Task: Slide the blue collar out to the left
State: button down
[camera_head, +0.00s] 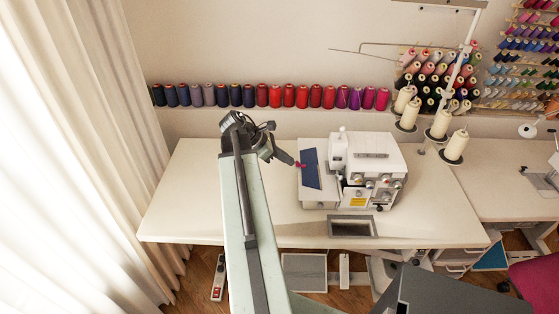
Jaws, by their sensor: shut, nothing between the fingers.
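The blue collar (312,170) is a dark blue flat strip. It lies on the white left-hand plate of the sewing machine (370,155), just left of the machine's body. My gripper (301,165) is shut and empty. Its tip, with a small pink-red spot, is at the collar's left edge in the picture; I cannot tell whether it touches the collar. My arm reaches up from the bottom of the view and bends right at the top toward the machine.
The white table (185,205) is clear to the left of my arm. A row of thread spools (262,95) stands along the wall behind. Cream cones (440,122) stand behind the machine at right. A curtain (85,150) hangs at the left.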

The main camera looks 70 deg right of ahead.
jog(key=shift+s+d, duration=0.3)
jog(key=shift+s, duration=0.2)
jog(key=shift+s+d, duration=0.3)
jog(key=shift+s, duration=0.2)
